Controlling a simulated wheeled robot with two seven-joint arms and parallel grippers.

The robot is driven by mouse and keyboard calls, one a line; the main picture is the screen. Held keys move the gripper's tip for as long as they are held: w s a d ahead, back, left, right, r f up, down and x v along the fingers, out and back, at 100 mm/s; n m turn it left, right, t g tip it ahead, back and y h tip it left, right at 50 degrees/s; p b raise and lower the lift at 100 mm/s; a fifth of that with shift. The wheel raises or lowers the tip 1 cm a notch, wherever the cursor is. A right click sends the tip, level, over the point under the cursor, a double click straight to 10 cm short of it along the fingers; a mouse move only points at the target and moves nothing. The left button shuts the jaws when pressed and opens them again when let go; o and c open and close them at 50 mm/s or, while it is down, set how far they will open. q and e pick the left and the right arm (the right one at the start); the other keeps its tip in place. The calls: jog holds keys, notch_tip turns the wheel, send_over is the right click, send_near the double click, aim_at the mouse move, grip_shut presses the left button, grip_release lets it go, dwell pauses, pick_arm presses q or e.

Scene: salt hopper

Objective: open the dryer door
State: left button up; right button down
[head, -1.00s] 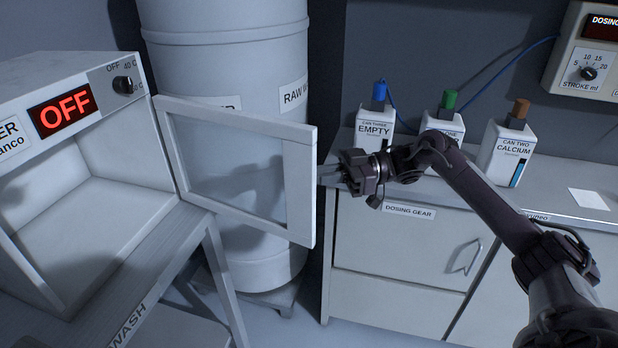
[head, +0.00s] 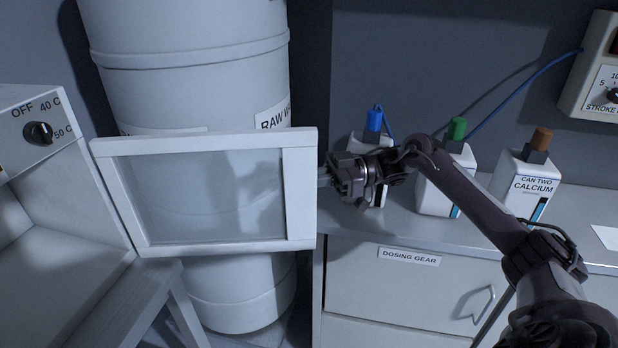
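The dryer (head: 45,190) is at the left edge, with a dark dial on its front and its white inside showing. Its door (head: 302,190), a white frame around a clear pane, stands swung wide open toward the right, in front of the barrel. My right gripper (head: 326,178) is at the door's free right edge, fingers pointing left. The fingertips are partly hidden at the door edge, so I cannot tell whether they grip it or only touch it. My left gripper is not in view.
A large white barrel (head: 190,90) stands behind the door. A cabinet (head: 410,290) labelled dosing gear is at the right. A dosing unit (head: 600,75) hangs at upper right.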

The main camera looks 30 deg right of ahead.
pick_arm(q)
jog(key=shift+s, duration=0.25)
pick_arm(e)
jog(key=shift+w+f, duration=0.1)
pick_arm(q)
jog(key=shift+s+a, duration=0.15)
pick_arm(e)
jog(key=shift+a, duration=0.1)
jog(key=c, duration=1.8)
grip_release()
jog(key=o, duration=0.3)
jog(key=shift+w+a, duration=0.1)
jog(key=shift+a, duration=0.2)
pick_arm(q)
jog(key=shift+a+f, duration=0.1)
pick_arm(e)
jog(key=shift+d, duration=0.25)
